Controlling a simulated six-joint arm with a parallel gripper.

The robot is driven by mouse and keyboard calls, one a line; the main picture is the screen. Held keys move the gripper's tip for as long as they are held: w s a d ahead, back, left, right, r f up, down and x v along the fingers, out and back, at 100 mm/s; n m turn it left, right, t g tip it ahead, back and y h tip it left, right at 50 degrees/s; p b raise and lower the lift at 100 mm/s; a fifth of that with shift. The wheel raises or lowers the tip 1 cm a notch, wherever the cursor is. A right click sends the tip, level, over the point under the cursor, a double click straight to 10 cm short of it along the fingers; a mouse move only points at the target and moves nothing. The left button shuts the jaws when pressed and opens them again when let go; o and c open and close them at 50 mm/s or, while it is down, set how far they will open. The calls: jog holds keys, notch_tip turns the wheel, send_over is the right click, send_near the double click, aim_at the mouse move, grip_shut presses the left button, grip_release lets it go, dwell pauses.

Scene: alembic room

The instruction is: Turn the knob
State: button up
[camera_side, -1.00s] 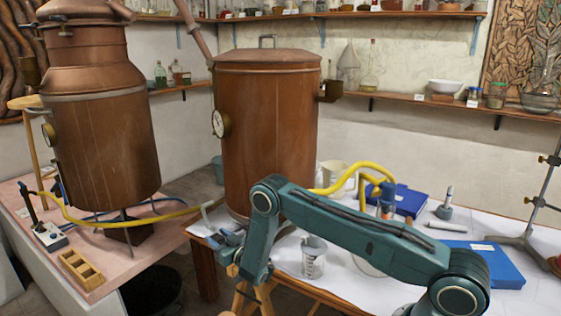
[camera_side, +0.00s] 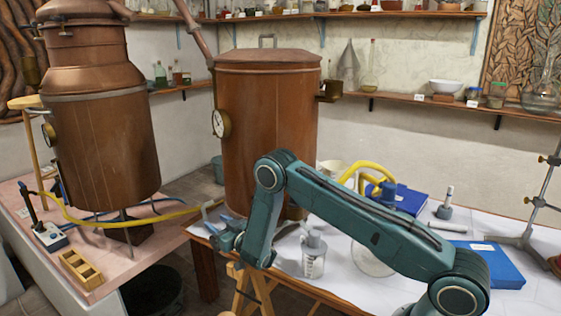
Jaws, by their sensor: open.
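My gripper (camera_side: 217,222) is at the left end of the white-topped table, low in front of the copper boiler (camera_side: 270,125). Its jaws look open and point left, away from the arm. They are small here and partly hidden by my wrist. I cannot make out with certainty which thing is the knob; none shows clearly at the jaws. A round dial (camera_side: 220,123) sits on the boiler's left side, well above my gripper.
A measuring beaker (camera_side: 313,258) stands right of my wrist. A blue case (camera_side: 486,264) and a yellow hose (camera_side: 372,170) lie behind my arm. A pink-topped bench (camera_side: 90,275) with a small switch box (camera_side: 49,237) is at left, across a gap.

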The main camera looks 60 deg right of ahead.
jog(key=shift+r, duration=0.65)
